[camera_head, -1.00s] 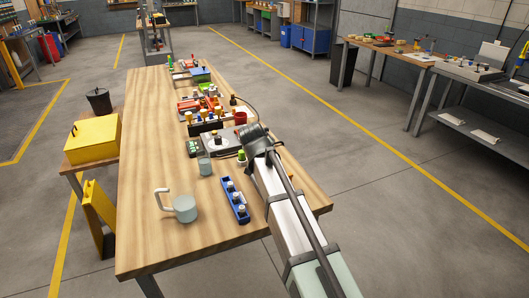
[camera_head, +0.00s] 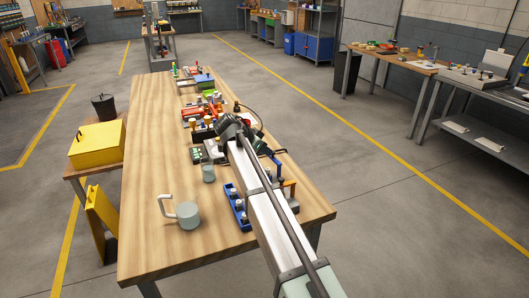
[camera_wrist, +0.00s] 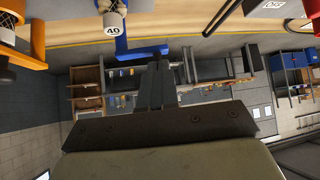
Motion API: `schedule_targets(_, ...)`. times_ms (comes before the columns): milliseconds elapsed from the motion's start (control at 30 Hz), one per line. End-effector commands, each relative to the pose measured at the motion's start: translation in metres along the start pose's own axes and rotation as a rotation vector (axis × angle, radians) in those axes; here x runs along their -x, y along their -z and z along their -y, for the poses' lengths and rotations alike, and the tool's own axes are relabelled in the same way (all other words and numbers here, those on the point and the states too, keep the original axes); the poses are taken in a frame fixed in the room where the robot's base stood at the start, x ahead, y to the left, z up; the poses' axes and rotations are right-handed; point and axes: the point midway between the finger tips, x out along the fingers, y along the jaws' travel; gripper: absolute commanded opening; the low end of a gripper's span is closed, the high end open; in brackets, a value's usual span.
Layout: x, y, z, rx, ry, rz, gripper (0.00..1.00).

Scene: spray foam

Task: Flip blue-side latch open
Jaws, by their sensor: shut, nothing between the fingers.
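The blue latch (camera_wrist: 138,48) is an L-shaped bar in the wrist view, next to a white-labelled part marked 40 (camera_wrist: 112,20). In the head view it (camera_head: 273,156) stands just right of my arm. My gripper (camera_wrist: 161,66) is shut and empty, with its fingertips close to the free end of the blue bar. I cannot tell whether they touch. An orange latch (camera_wrist: 37,40) is at the left of the wrist view and nearer me in the head view (camera_head: 290,188). My arm hides my fingertips and part of the fixture in the head view.
A blue tray (camera_head: 238,210) with small bottles is partly behind my arm. A grey mug (camera_head: 187,215) and a glass (camera_head: 208,172) stand to its left. Crowded coloured parts (camera_head: 203,112) lie further back. The table's left side (camera_head: 150,150) is clear.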

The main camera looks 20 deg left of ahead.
Motion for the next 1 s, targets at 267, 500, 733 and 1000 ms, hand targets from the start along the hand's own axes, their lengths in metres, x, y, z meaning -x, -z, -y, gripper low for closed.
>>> schedule_targets(267, -0.003, 0.002, 0.002, 0.003, 0.002, 0.0, 0.0)
schedule_targets(500, -0.003, 0.003, 0.002, 0.003, 0.003, 0.001, 0.0)
schedule_targets(733, -0.003, 0.003, 0.002, 0.003, 0.003, 0.001, 0.0)
schedule_targets(1000, 0.007, -0.004, 0.002, 0.004, 0.003, 0.001, 0.0)
